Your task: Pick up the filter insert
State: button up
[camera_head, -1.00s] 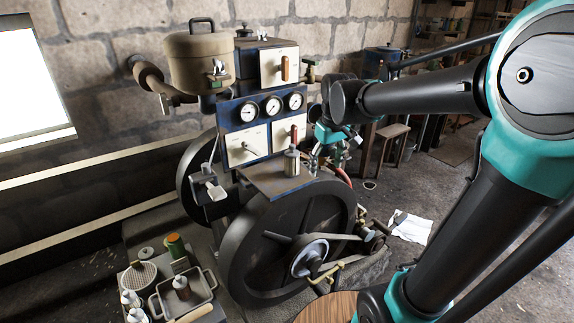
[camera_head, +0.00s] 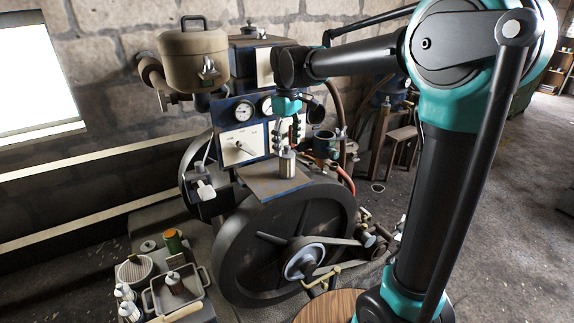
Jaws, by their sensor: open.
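A small pale grey cylinder with a narrower top, which looks like the filter insert (camera_head: 287,165), stands upright on the flat metal plate (camera_head: 262,184) above the big flywheel. My gripper (camera_head: 288,143) points down just above it, with its fingers apart. The fingertips are close to the top of the cylinder. I cannot tell whether they touch it or reach around it.
A dark cup-shaped housing (camera_head: 325,143) is just right of my gripper. The gauge panel (camera_head: 240,140) stands close behind. The large flywheel (camera_head: 285,240) is below the plate. A tray (camera_head: 178,292) with bottles and parts is at lower left.

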aim_at(287, 164)
jog(key=shift+f, duration=4)
jog(key=shift+c, duration=0.4)
jog(key=c, duration=1.2)
jog(key=shift+r, duration=0.15)
